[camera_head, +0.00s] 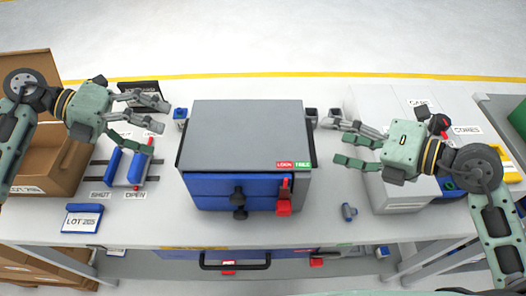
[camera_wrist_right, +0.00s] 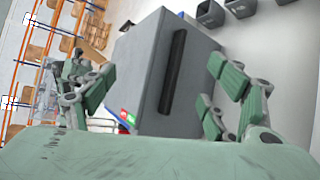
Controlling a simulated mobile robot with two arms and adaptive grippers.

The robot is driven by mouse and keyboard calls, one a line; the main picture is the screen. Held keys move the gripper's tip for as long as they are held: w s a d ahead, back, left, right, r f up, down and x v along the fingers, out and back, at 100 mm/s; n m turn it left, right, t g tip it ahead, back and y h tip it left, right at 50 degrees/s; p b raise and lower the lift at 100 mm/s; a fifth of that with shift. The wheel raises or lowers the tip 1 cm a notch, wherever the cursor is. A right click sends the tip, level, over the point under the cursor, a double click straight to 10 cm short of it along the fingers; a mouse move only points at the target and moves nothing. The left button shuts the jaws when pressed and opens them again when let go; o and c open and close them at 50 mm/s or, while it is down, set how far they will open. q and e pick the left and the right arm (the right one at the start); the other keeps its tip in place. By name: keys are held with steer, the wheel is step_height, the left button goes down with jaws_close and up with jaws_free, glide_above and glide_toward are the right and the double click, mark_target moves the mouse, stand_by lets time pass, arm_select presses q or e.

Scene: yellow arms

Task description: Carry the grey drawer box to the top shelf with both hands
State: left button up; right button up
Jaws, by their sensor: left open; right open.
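The grey drawer box (camera_head: 247,133) stands on the table in the middle of the head view. It has a grey top and sides, blue drawer fronts (camera_head: 232,190) with black knobs, and a red latch piece (camera_head: 284,198). My left gripper (camera_head: 146,110) is open and empty, to the left of the box and apart from it. My right gripper (camera_head: 356,147) is open and empty, to the right of the box. In the right wrist view the box's grey side (camera_wrist_right: 160,75) with a dark vertical handle strip (camera_wrist_right: 173,72) lies between the open fingers. No top shelf is recognisable.
A cardboard box (camera_head: 50,160) stands at the left end of the white table (camera_head: 160,225). A blue slider block (camera_head: 128,166) and a LOT 205 sign (camera_head: 83,218) lie left of the box.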

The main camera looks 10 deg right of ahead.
mark_target(186, 148)
arm_select(q)
steer(key=x, duration=0.7)
steer(key=shift+s+d+f, duration=0.25)
steer(key=shift+s, duration=0.1)
arm_select(e)
steer(key=x, duration=0.7)
steer(key=shift+a+f, duration=0.15)
steer(key=shift+a, duration=0.1)
arm_select(q)
steer(key=shift+c, duration=0.5)
arm_select(e)
steer(key=shift+c, duration=0.6)
